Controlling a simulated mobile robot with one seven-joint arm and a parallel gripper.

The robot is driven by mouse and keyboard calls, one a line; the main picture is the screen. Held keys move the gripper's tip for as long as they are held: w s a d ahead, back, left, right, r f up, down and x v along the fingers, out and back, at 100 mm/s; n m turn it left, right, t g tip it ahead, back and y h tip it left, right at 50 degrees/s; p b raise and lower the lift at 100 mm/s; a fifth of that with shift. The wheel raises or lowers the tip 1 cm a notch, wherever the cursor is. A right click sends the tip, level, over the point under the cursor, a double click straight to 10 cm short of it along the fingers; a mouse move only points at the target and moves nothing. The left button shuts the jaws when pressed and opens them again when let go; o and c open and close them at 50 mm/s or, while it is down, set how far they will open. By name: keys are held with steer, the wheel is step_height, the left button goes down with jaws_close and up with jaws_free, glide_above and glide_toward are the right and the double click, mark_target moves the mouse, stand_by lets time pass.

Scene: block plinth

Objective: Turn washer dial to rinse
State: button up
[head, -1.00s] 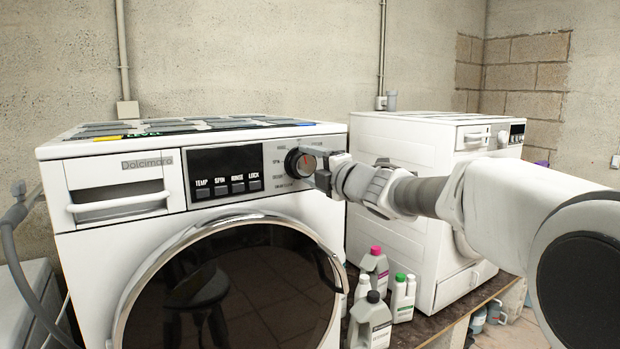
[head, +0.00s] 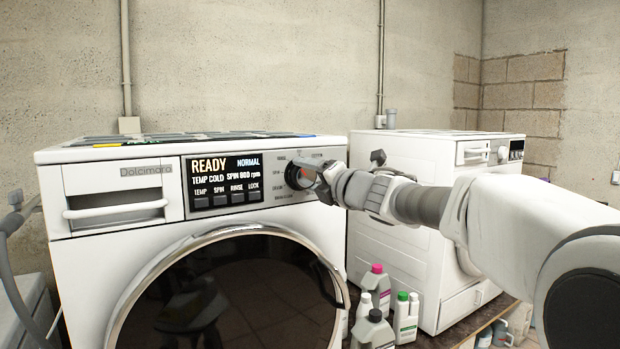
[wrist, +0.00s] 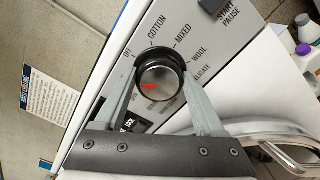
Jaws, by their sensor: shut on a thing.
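The washer dial (wrist: 160,75) is a round silver-faced knob with a black rim and a red mark. In the wrist view the mark points left, toward small labels partly covered by a finger. OFF, COTTON, MIXED and WOOL read clearly around the dial; I cannot make out a rinse label. My gripper (wrist: 163,92) is shut on the dial, one finger on each side. In the head view the dial (head: 294,174) is partly hidden by my gripper (head: 312,178). The washer display (head: 226,168) reads READY, NORMAL, TEMP COLD, SPIN 800 rpm.
The washer (head: 85,270) has a round dark door (head: 235,300) below the panel. A second white machine (head: 395,240) stands to the right behind my arm. Several bottles (head: 405,318) stand between them. A START/PAUSE button (wrist: 212,5) is near the dial.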

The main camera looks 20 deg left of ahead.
steer(key=o, duration=1.3)
steer(key=shift+o, duration=0.2)
steer(key=p+v, duration=0.1)
steer(key=v, duration=1.6)
steer(key=shift+s, duration=0.25)
steer(key=shift+d, duration=0.1)
